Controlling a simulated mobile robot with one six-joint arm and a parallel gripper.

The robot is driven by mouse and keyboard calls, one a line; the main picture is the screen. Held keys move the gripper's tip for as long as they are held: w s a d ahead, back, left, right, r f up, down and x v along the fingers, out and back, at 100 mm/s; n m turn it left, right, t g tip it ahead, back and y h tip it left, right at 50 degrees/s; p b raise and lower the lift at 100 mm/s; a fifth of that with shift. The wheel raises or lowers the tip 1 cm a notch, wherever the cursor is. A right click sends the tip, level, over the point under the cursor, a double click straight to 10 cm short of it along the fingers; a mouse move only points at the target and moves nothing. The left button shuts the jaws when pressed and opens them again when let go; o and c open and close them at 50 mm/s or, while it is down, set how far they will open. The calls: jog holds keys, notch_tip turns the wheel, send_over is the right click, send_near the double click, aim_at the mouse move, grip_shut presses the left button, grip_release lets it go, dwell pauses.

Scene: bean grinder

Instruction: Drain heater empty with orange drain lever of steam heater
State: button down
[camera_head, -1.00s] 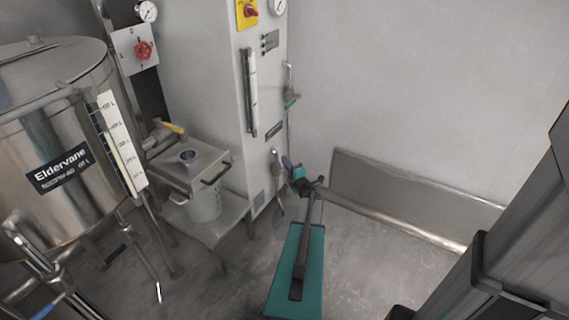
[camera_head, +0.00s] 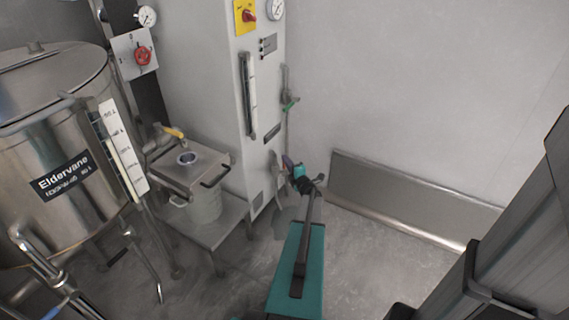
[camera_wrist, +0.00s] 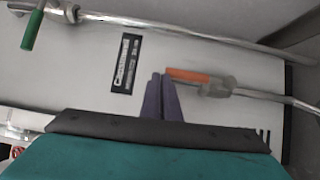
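The steam heater (camera_head: 222,80) is the tall white cabinet in the middle of the head view. In the wrist view its orange drain lever (camera_wrist: 187,76) lies across the picture, joined on its right to a metal valve and pipe (camera_wrist: 218,88). My gripper (camera_wrist: 161,77) has purple fingers close together, with only a narrow gap between the tips. The tips are at the left end of the orange lever, and nothing shows held between them. Contact with the lever cannot be told. In the head view my gripper (camera_head: 288,161) is by the heater's lower right edge; the orange lever is hidden there.
A green lever (camera_head: 290,104) sits higher on the heater's side and also shows in the wrist view (camera_wrist: 33,30). A metal stand with a pot (camera_head: 203,207) and a large steel tank (camera_head: 50,150) are to the left. Open floor lies right of my arm.

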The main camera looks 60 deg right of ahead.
jog(key=shift+w+r, duration=0.1)
jog(key=shift+w, duration=0.05)
jog(key=shift+a, duration=0.25)
jog(key=w+a+r+p+v, duration=0.1)
jog(key=r+v, duration=0.1)
jog(key=v, duration=1)
jog(key=shift+s+a, duration=0.2)
jog(key=shift+a, duration=0.4)
